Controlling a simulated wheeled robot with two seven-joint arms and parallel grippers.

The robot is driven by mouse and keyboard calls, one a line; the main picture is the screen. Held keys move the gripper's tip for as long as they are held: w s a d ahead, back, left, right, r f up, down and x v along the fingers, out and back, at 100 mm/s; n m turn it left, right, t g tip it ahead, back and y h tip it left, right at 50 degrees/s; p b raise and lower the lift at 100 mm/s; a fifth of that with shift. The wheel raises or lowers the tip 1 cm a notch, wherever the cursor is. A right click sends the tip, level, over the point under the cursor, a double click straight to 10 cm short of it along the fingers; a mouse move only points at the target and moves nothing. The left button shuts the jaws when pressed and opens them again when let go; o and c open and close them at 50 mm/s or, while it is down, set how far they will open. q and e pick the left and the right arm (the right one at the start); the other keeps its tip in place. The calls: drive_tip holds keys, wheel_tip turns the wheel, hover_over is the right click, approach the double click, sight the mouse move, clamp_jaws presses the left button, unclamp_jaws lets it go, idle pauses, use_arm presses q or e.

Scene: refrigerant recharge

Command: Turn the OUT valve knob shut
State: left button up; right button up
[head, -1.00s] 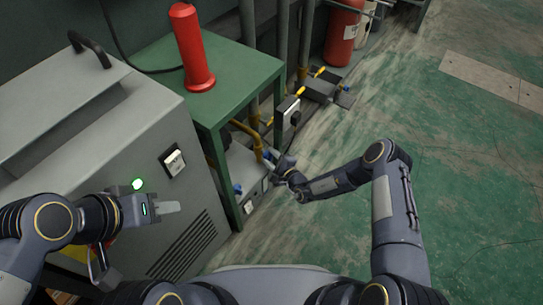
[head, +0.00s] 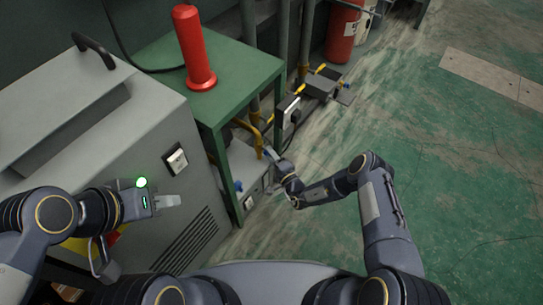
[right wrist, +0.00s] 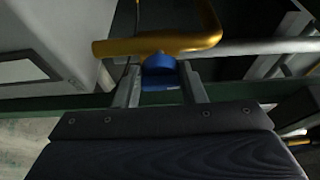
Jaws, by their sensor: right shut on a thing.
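A blue valve knob (right wrist: 160,72) sits under a yellow pipe (right wrist: 158,45) in the right wrist view. My right gripper (right wrist: 160,88) is shut on this knob, one finger on each side of it. In the head view my right gripper (head: 273,157) is at the grey unit (head: 246,163) beneath the green table, and its wrist partly hides the knob. A second blue knob (head: 238,186) shows at that unit's left end, apart from the gripper. I cannot read any OUT label. My left gripper (head: 172,201) hangs before the large grey cabinet, touching nothing visible; its finger gap is unclear.
The large grey cabinet (head: 85,130) stands at left. A red cylinder (head: 194,50) stands on the green table (head: 240,65). The green floor (head: 450,170) at right is clear.

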idle(0.4)
drive_tip(key=o, duration=0.7)
drive_tip(key=p+v, duration=0.2)
drive_tip(key=v, duration=0.6)
drive_tip(key=shift+f+p, duration=0.1)
drive_tip(key=shift+p, duration=0.25)
